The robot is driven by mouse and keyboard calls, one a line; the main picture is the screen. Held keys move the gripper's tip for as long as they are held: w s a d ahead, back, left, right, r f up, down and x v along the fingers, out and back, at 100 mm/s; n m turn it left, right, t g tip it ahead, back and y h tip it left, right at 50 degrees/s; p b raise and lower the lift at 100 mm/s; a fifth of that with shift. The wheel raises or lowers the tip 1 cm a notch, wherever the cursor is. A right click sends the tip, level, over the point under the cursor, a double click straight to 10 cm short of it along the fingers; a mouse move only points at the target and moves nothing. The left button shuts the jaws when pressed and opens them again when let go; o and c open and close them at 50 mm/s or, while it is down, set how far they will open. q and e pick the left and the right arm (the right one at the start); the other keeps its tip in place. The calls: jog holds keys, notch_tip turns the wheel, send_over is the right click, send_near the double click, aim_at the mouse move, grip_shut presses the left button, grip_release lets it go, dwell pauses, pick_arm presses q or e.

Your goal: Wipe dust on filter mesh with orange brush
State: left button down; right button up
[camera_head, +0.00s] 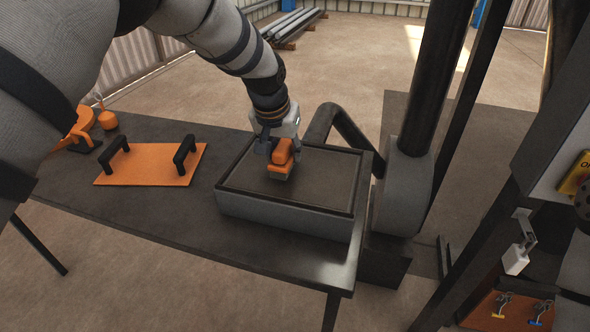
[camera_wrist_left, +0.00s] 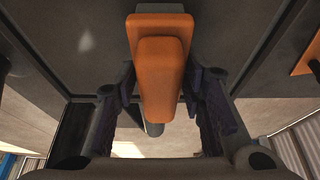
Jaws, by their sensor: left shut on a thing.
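My left gripper (camera_head: 280,146) is shut on the orange brush (camera_head: 283,158). It holds the brush by its handle, low over the dark filter mesh (camera_head: 325,177). The brush's lower end is at the mesh surface, though I cannot tell whether it touches. The mesh lies in a grey box-like frame (camera_head: 290,216) on the table. In the left wrist view the brush (camera_wrist_left: 160,75) sits between the two fingers (camera_wrist_left: 160,95), with the mesh (camera_wrist_left: 220,45) beyond it. A pale patch (camera_wrist_left: 85,41) shows on the mesh there. My right gripper is not in view.
The dark table (camera_head: 180,208) also bears an orange plate (camera_head: 150,172) with two black handles, left of the box. More orange items (camera_head: 107,119) lie at the far left. A black pipe (camera_head: 345,137) and a grey housing (camera_head: 402,185) stand close at the box's right.

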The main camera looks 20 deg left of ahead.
aim_at(284, 141)
pick_arm(q)
jog(key=shift+f, duration=0.15)
jog(key=shift+f, duration=0.2)
jog(key=shift+r, duration=2.25)
jog(key=shift+a, duration=0.15)
